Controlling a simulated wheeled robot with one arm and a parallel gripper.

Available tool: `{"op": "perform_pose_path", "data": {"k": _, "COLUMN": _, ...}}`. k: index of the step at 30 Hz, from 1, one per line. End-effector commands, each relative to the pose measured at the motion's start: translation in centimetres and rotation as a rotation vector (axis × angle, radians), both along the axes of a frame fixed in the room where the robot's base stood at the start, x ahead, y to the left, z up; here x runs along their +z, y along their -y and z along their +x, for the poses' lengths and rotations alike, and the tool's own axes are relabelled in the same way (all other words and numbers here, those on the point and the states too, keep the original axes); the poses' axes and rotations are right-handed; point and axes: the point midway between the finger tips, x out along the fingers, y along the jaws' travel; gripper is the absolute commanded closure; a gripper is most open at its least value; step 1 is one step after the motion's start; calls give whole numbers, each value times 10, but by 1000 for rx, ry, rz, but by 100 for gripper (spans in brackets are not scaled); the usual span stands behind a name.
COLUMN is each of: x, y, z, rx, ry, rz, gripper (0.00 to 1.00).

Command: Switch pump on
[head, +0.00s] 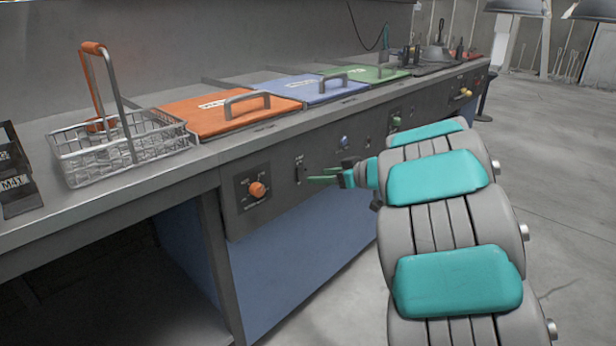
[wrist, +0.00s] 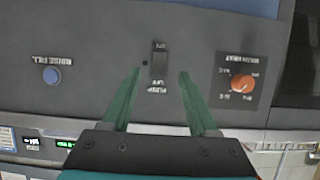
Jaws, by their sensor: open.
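The pump switch (wrist: 158,64) is a small dark rocker on the grey front panel, in the middle of the wrist view. Its upside-down labels seem to read ON above it and OFF and PUMP below it in that view. Which way it is tipped I cannot tell. In the head view the switch (head: 298,172) is left of my gripper (head: 321,175). My gripper's green fingers are open and empty. In the wrist view the gripper (wrist: 159,75) has one fingertip on each side of the switch; contact is not visible.
An orange wash-heat knob (head: 257,190) and a blue rinse-fill button (wrist: 51,75) flank the switch. Above the panel, the counter carries a wire basket (head: 120,148) and orange (head: 215,115), blue (head: 300,88) and green (head: 365,73) lids with handles. Open floor lies right.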

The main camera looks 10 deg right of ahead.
Motion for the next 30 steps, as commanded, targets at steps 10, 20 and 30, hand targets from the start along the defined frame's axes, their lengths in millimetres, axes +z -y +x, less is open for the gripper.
{"op": "perform_pose_path", "data": {"k": 10, "x": -20, "y": -28, "z": 38, "rx": 1, "ry": 0, "rz": 0, "gripper": 40}}
{"op": "perform_pose_path", "data": {"k": 20, "x": -23, "y": -34, "z": 46, "rx": -2, "ry": 2, "rz": 1, "gripper": 40}}
{"op": "perform_pose_path", "data": {"k": 30, "x": -23, "y": -33, "z": 46, "rx": -1, "ry": 3, "rz": 0, "gripper": 67}}
